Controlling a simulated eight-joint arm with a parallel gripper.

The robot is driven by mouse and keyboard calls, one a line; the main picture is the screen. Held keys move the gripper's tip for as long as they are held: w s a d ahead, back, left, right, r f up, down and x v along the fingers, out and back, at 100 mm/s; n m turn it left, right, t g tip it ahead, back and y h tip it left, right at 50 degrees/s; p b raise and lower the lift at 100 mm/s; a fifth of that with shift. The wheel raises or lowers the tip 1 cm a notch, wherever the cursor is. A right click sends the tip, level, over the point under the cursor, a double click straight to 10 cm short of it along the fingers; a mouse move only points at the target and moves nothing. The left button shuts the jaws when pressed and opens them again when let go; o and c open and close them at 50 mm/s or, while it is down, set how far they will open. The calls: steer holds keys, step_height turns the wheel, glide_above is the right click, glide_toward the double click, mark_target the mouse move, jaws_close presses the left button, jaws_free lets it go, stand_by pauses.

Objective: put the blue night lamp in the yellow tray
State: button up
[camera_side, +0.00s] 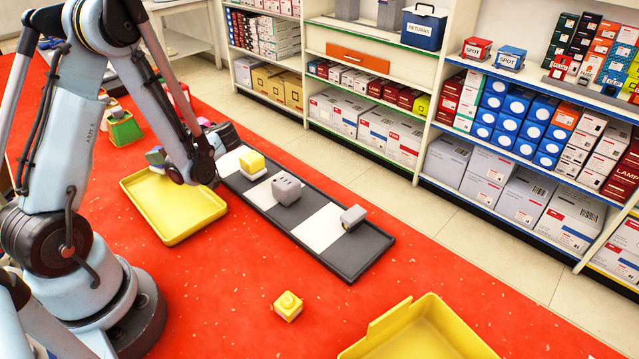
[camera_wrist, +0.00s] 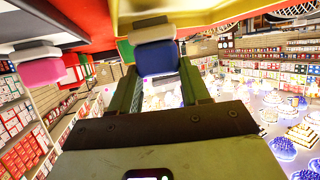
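The blue night lamp (camera_wrist: 156,58), with a blue body and a pale grey base, sits between the two fingers of my gripper (camera_wrist: 157,75) in the wrist view. The fingers lie close along both its sides, and it appears gripped. A second, deeper yellow container (camera_side: 420,335) stands at the bottom right.
A long board (camera_side: 322,228) of grey and white squares carries a yellow lamp (camera_side: 251,164) and grey ones (camera_side: 286,189) (camera_side: 352,216). Another yellow lamp (camera_side: 288,306) stands on the red surface. A pink lamp (camera_wrist: 42,68) shows in the wrist view. A green object (camera_side: 124,128) stands behind the tray.

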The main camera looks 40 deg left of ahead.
steer(key=o, duration=0.5)
steer(key=shift+c, duration=0.2)
steer(key=w+d+r+m+t+h, duration=0.1)
steer(key=d+r+m+t+h, duration=0.2)
steer(key=d+m, duration=0.4)
steer(key=w+d+r+m+t+h, duration=0.2)
steer(key=d+m+t+h, duration=0.3)
steer(key=d+m, duration=0.3)
steer(key=w+d+r+m+t+h, duration=0.2)
steer(key=d+r+m+t+h, duration=0.2)
steer(key=d+m, duration=0.3)
steer(key=shift+d, duration=2.5)
steer(key=shift+r, duration=0.1)
